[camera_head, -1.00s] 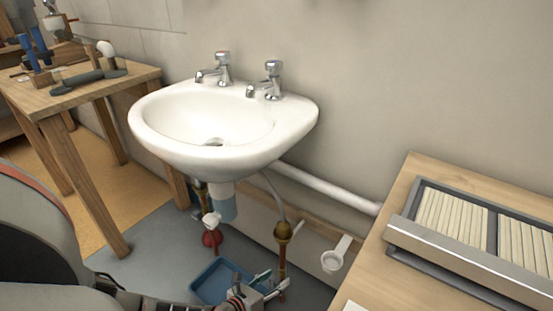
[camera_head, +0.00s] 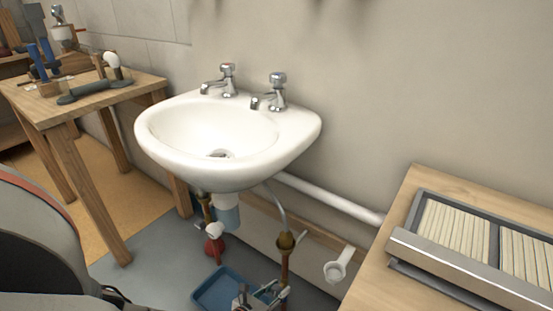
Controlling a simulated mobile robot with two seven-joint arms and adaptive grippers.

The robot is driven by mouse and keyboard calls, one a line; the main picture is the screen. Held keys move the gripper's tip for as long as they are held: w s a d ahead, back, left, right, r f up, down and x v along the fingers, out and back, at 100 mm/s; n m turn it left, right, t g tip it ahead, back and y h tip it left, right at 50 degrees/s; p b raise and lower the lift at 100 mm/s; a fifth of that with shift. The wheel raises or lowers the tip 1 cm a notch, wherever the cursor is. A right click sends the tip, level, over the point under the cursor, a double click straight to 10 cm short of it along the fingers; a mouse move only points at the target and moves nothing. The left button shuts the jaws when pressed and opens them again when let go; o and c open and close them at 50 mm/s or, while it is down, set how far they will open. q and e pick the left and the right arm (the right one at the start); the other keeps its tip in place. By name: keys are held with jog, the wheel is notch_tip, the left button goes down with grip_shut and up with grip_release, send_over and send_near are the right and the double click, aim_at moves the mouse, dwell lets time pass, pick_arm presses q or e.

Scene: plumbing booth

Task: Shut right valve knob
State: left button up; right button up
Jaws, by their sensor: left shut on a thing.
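The right supply pipe (camera_head: 284,266), copper with a brass fitting (camera_head: 285,242), drops from under the right side of the white basin (camera_head: 225,175). My left gripper (camera_head: 270,294) is at the bottom edge of the picture, at the lower part of this pipe. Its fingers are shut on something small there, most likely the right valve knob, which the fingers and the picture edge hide. My left arm comes in from the lower left. My right gripper is not in view.
A blue tray (camera_head: 213,291) and a red piece with a white top (camera_head: 214,247) are left of the gripper. A white fitting (camera_head: 338,266) is to the right. A wooden bench (camera_head: 395,215) stands at right, a wooden table (camera_head: 45,112) at left.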

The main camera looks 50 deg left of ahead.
pick_arm(q)
jog(key=shift+w+r+m+y+p, duration=0.2)
jog(key=shift+m+y+p, duration=0.1)
jog(key=shift+m+p, duration=0.1)
jog(key=shift+s+f+m+y, duration=0.1)
jog(key=shift+m+y, duration=0.4)
jog(key=shift+m, duration=0.2)
jog(key=shift+d+f+m+g+y+p, duration=0.1)
jog(key=shift+m+g+y+p, duration=0.2)
jog(key=shift+m+y, duration=0.3)
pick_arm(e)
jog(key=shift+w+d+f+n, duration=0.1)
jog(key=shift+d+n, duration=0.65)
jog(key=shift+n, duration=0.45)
pick_arm(q)
jog(key=o, duration=1.1)
jog(key=shift+s, duration=0.1)
